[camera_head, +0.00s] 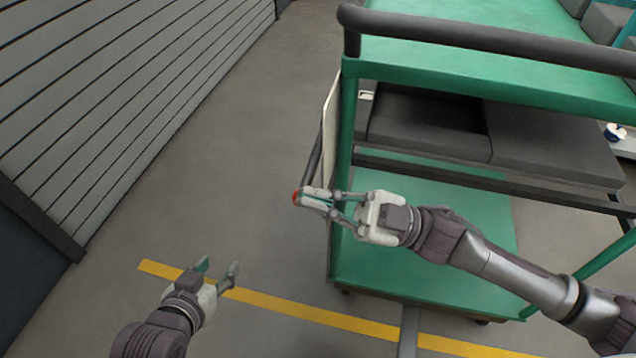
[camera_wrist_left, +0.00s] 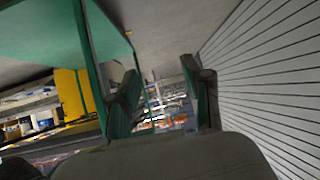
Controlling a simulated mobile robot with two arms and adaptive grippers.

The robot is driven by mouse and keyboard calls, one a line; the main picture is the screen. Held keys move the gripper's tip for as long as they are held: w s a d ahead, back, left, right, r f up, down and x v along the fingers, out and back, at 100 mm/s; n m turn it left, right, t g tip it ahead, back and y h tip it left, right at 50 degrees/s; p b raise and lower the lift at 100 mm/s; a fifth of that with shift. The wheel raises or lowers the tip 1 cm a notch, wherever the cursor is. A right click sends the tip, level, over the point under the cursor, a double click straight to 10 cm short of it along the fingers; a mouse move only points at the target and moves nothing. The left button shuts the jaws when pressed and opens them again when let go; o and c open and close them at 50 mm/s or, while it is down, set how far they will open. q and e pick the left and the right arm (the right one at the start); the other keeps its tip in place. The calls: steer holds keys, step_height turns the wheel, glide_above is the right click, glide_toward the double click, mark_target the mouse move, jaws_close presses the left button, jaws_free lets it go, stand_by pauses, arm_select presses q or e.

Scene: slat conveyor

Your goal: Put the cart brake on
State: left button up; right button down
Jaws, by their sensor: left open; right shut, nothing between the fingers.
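The green cart (camera_head: 440,78) stands at the right in the head view, with a dark push handle (camera_head: 480,38) along its top. A dark lever (camera_head: 314,158) runs down beside its left post and ends in a red tip (camera_head: 295,198). My right gripper (camera_head: 306,197) is shut and empty, with its fingertips at the red tip, partly hiding it. I cannot tell whether they touch. My left gripper (camera_head: 219,270) is open and empty, low and left of the cart. Its spread fingers also show in the left wrist view (camera_wrist_left: 160,100).
The grey slat conveyor (camera_head: 110,90) lies at the left. Dark boxes (camera_head: 425,130) sit on the cart's middle shelf. The green lower deck (camera_head: 400,270) is bare where visible. A yellow line (camera_head: 300,308) crosses the floor. Open floor lies between conveyor and cart.

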arm_select(q)
steer(key=w+d+r+t+h+b, duration=0.1)
steer(key=r+t+h+b, duration=0.1)
steer(key=r+t, duration=0.4)
steer(key=w+d+r+t+h+b, duration=0.1)
steer(key=d+r+t+h+b, duration=0.1)
steer(key=r+t, duration=0.4)
steer(key=shift+w+d+r+m, duration=0.2)
steer(key=shift+r+m, duration=0.1)
steer(key=shift+r, duration=2.45)
arm_select(e)
step_height(320, 180, down, 8)
steer(key=w+n+g+h, duration=0.2)
steer(key=n+g, duration=0.2)
steer(key=n, duration=0.4)
steer(key=shift+w+d+f, duration=0.2)
steer(key=shift+d, duration=0.2)
